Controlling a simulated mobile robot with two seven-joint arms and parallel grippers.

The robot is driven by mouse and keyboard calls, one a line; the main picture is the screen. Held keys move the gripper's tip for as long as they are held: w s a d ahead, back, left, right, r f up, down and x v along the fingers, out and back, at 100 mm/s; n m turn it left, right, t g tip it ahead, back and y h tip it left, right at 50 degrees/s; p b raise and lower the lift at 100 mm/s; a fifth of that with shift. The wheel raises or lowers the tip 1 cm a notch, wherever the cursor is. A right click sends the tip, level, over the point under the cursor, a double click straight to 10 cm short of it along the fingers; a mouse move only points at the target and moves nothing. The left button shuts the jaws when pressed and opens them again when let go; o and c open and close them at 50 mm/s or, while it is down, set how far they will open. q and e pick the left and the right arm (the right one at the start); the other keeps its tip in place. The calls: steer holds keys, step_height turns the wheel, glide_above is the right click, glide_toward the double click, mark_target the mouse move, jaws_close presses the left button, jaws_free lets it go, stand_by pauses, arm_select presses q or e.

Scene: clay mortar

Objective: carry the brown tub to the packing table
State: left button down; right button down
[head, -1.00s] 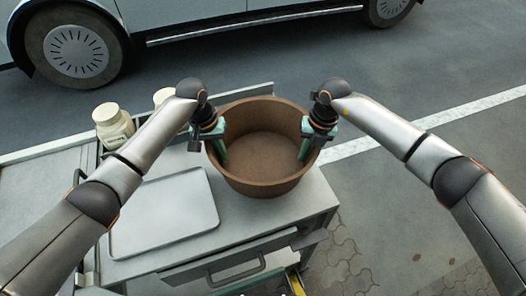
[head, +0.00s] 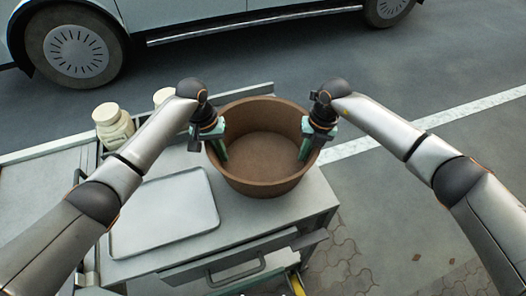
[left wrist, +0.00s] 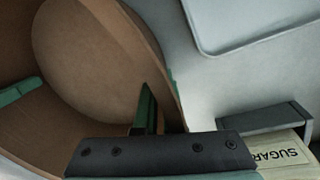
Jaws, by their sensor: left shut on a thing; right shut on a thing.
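The brown tub (head: 262,186) is a wide, round, empty bowl-like tub, upright over the right part of a grey metal worktop. I cannot tell whether it rests on the worktop or is held just above it. My left gripper (head: 219,146) is shut on its left wall, with one green finger inside. My right gripper (head: 306,146) is shut on its right wall in the same way. In the left wrist view the tub (left wrist: 85,60) fills the left side, with my left gripper (left wrist: 160,115) over its rim. I cannot make out which surface is the packing table.
A flat grey tray (head: 163,213) lies left of the tub. Cream jars (head: 113,126) stand behind my left forearm. A drawer (head: 228,262) shows at the worktop's front. A parked vehicle (head: 240,20) stands behind. Paved ground at right is open.

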arm_select(q)
steer(key=shift+d+r, duration=0.15)
steer(key=shift+r, duration=0.1)
arm_select(e)
steer(key=shift+a+r, duration=0.2)
steer(key=shift+r, duration=0.05)
